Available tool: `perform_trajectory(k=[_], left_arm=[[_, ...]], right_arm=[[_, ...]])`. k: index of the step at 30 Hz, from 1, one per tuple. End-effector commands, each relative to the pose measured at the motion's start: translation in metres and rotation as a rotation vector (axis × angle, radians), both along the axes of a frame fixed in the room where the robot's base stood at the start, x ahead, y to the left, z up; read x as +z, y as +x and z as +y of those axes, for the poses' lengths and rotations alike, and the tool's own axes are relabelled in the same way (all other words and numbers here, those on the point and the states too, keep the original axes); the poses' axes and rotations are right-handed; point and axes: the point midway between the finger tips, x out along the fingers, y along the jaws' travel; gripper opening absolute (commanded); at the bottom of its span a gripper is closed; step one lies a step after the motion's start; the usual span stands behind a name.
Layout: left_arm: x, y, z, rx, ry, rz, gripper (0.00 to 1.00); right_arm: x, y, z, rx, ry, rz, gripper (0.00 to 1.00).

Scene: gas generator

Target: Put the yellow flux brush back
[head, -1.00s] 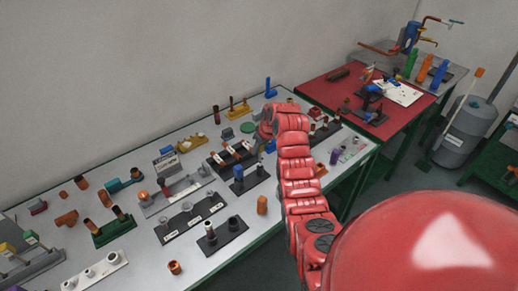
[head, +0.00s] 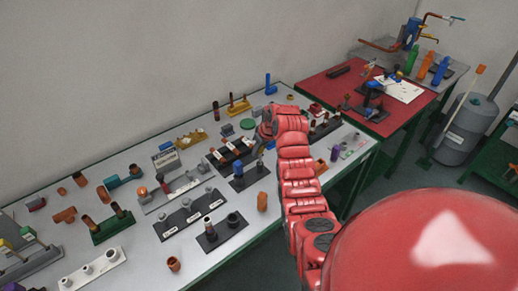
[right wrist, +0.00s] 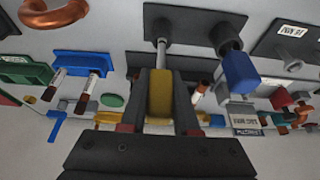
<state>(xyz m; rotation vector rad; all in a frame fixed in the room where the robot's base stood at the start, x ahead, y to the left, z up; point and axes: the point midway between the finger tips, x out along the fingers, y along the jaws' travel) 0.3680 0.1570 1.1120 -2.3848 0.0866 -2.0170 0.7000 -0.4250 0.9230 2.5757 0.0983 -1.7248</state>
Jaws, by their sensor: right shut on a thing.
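My right gripper (right wrist: 161,105) is shut on the yellow flux brush (right wrist: 160,93), gripping its yellow handle between two dark fingers. The brush's thin metal shaft (right wrist: 161,52) reaches to a black holder (right wrist: 190,22) in the right wrist view. I cannot tell how far the shaft sits in its socket. A blue-handled brush (right wrist: 240,72) stands in the other socket beside it. In the head view the right gripper (head: 264,134) is over the table, and the holder (head: 250,178) is just below it. The yellow handle is not clearly visible there. My left gripper is not in view.
The grey table (head: 135,225) is crowded with racks and small parts. A black rack with labels (head: 190,222) stands left of the holder, and an orange cylinder (head: 263,201) stands in front. A red-topped table (head: 335,92) is at the back right.

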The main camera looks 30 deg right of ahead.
Motion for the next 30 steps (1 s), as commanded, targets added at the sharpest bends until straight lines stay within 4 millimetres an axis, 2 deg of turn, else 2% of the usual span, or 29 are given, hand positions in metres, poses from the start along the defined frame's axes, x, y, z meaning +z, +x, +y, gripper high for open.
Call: perform_trajectory(k=[29, 30], left_arm=[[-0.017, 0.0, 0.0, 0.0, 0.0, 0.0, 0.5], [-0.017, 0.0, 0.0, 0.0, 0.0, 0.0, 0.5]], right_arm=[[-0.03, 0.0, 0.0, 0.0, -0.001, -0.002, 0.0], [-0.03, 0.0, 0.0, 0.0, -0.001, -0.002, 0.31]])
